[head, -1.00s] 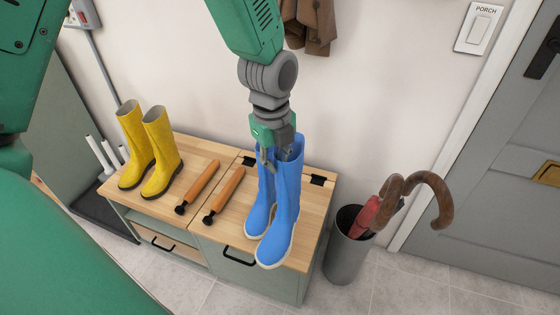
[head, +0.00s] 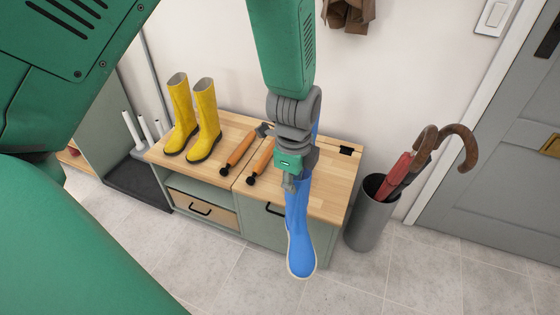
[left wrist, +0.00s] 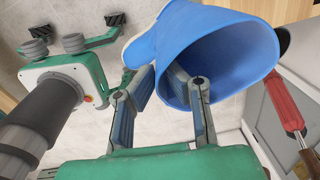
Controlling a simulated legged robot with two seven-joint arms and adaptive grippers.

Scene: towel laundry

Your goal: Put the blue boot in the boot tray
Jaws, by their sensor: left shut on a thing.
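My left gripper (head: 289,183) is shut on the top of a blue boot (head: 300,235), which hangs upright, toe toward the camera, in front of the bench's right end. In the left wrist view the fingers (left wrist: 165,95) are at the rim of this boot (left wrist: 225,25), whose opening faces the camera. A blue strip (head: 316,127) shows behind my left wrist; it looks like a second blue boot, mostly hidden. The boot tray (head: 140,190) is dark and lies on the floor left of the bench. My right gripper is not in view.
Yellow boots (head: 205,120) and two orange-handled tools (head: 240,148) occupy the wooden bench (head: 328,190). White posts (head: 132,130) rise by the tray. A grey umbrella bin (head: 368,220) stands right of the bench. The floor (head: 225,270) in front is clear.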

